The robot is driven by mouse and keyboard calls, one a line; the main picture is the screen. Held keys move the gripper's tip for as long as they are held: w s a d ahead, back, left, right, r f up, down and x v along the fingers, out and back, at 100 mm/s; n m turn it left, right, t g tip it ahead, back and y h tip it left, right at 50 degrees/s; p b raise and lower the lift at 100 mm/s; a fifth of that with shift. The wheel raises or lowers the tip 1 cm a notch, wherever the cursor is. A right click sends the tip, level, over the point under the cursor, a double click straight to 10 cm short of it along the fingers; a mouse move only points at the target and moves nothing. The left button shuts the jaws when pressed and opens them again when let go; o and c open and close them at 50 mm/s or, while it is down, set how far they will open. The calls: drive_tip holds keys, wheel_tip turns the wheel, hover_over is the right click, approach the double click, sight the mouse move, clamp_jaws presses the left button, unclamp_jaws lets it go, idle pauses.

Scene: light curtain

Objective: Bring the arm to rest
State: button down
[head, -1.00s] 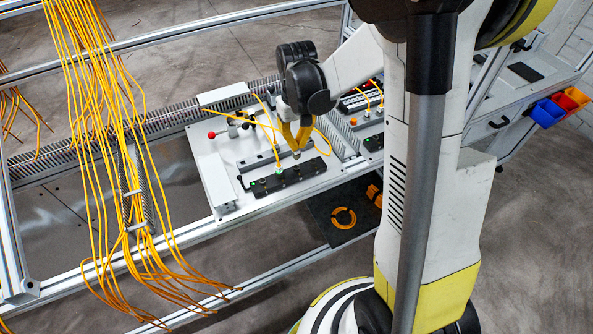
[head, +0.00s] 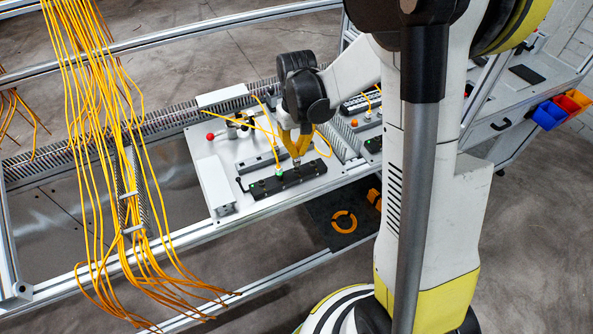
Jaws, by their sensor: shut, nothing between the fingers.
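My gripper (head: 296,158) has yellow fingers and points down over the white panel (head: 205,160) on the workbench. It is shut and holds nothing. Its tips are just above or at the right part of a black connector bar (head: 285,180); I cannot tell whether they touch it. My arm (head: 350,75) reaches out from the column to the left, and its dark wrist (head: 305,92) hides part of the panel behind it.
A yellow cable (head: 272,140) runs to a green-lit plug (head: 278,171) close left of my gripper. A thick bundle of yellow cables (head: 110,150) hangs at the left. A red knob (head: 210,137) stands on the panel. Blue, red and orange bins (head: 548,114) are at the far right.

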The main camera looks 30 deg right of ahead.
drive_tip(key=shift+f+b, duration=1.15)
drive_tip(key=shift+b, duration=0.05)
idle(2.6)
drive_tip(key=c, duration=2.2)
unclamp_jaws()
drive_tip(key=o, duration=1.1)
drive_tip(key=shift+r, duration=0.1)
drive_tip(key=shift+r+p, duration=2.75)
drive_tip(key=shift+r, duration=0.95)
